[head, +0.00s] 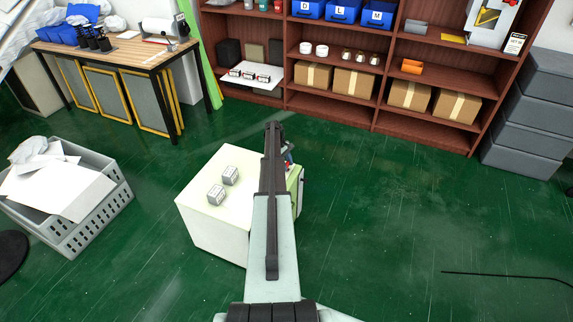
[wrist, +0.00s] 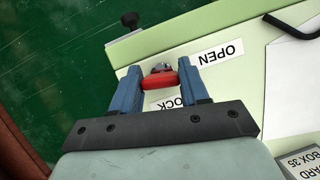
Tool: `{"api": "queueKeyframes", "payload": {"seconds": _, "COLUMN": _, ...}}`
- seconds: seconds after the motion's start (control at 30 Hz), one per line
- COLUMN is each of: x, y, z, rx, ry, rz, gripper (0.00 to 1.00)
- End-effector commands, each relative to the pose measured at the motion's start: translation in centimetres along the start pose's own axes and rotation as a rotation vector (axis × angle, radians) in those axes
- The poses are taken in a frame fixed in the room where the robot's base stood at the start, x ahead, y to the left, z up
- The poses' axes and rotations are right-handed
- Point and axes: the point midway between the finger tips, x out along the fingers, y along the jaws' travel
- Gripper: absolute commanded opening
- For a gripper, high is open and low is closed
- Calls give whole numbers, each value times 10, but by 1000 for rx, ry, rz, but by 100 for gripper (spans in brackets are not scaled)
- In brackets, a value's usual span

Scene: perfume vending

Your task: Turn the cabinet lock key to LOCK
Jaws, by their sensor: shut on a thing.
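The red key (wrist: 160,79) sits at a metal lock on the pale green cabinet face (wrist: 190,30) in the wrist view. My gripper (wrist: 158,72) has its blue fingers on either side of the key and is shut on it. An OPEN label (wrist: 221,53), upside down in the picture, lies beside the lock. A LOCK label (wrist: 166,102) is partly hidden between the fingers. In the head view the small cabinet (head: 212,240) stands on the floor, and my arm covers most of its green face and the lock.
Grey boxes (head: 230,175) sit on the cabinet top. A black knob (wrist: 130,20) and a black handle (wrist: 293,22) project near the lock. A grey crate (head: 92,215) stands at left, shelves (head: 380,85) behind. The green floor at right is mostly clear.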

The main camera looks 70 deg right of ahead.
Motion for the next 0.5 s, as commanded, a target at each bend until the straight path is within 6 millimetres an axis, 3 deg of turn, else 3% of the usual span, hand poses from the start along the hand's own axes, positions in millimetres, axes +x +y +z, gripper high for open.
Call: {"api": "queueKeyframes", "payload": {"seconds": 0.5, "x": -1, "y": 1, "z": -1, "rx": 449, "ry": 1, "rz": -187, "gripper": 14}}
